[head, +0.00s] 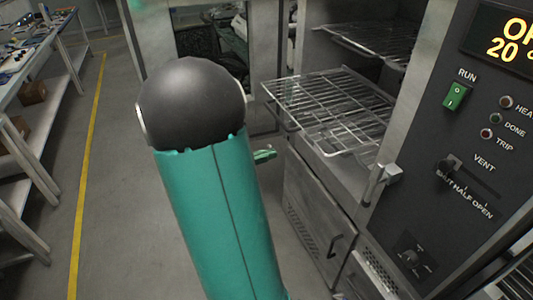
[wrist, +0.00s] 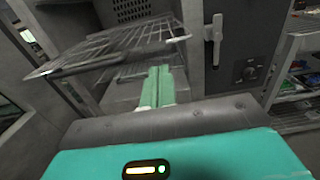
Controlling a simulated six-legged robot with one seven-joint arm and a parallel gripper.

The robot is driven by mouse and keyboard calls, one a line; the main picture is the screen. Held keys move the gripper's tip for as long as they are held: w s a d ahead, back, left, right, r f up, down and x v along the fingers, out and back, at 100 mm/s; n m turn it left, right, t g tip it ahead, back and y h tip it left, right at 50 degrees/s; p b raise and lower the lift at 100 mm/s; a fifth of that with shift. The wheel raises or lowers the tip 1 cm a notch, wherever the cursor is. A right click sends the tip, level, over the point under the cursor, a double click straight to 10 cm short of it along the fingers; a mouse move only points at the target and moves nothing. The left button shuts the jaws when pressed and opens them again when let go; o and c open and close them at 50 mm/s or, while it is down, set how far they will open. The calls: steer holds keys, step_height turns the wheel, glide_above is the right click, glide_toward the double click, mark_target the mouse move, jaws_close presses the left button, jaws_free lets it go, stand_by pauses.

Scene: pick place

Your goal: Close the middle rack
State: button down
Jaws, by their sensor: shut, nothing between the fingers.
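The wire rack (head: 335,108) sticks out of the open oven chamber, level, with its front edge toward the left. It also shows in the wrist view (wrist: 105,48), its front bar crossing the upper left. A second wire rack (head: 375,38) sits higher in the chamber. My gripper (head: 264,155) is mostly hidden behind my arm in the head view; its green tip shows just below and left of the pulled-out rack's front edge. In the wrist view my gripper (wrist: 160,68) is shut and empty, its fingers pointing toward the oven near the rack. I cannot tell whether they touch it.
The oven's control panel (head: 465,130) stands at the right, beside a door latch (head: 380,182). A lower cabinet door (head: 320,225) is below the chamber. A cluttered workbench (head: 35,55) is at the far left. The floor (head: 115,200) between is clear, with a yellow line.

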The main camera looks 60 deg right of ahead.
mark_target(373, 124)
steer(key=x, duration=1.1)
steer(key=shift+s, duration=0.1)
steer(key=x, duration=2.4)
steer(key=shift+s+d, duration=0.1)
steer(key=shift+s, duration=0.15)
steer(key=shift+s+d+r, duration=0.15)
steer(key=shift+s, duration=0.05)
